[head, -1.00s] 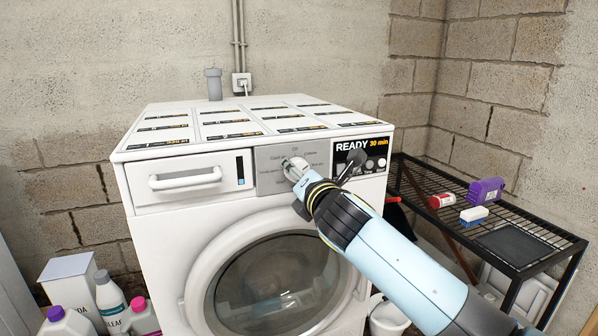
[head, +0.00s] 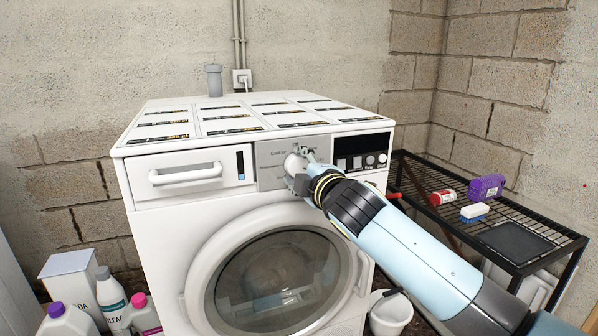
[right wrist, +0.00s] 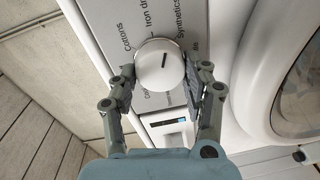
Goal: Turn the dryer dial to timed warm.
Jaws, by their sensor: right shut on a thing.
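The dryer (head: 160,240) is white and stands against the wall, with a grey dial panel (head: 268,152) at the top of its front. The round white dial (head: 294,163) sits on that panel, partly hidden by my right gripper (head: 300,168). In the right wrist view the dial (right wrist: 159,66) has a short dark mark pointing roughly up in the picture. Labels around it include Cottons, Iron dry and Synthetics; others are partly covered. My right gripper (right wrist: 160,78) is shut on the dial, one finger on each side. My left gripper is out of view.
A dark display (head: 361,145) is right of the dial panel, a drawer handle (head: 186,173) left of it. The round door (head: 275,280) is below. Bottles (head: 113,295) stand at lower left. A wire shelf (head: 500,215) is at right, a white bucket (head: 390,312) below.

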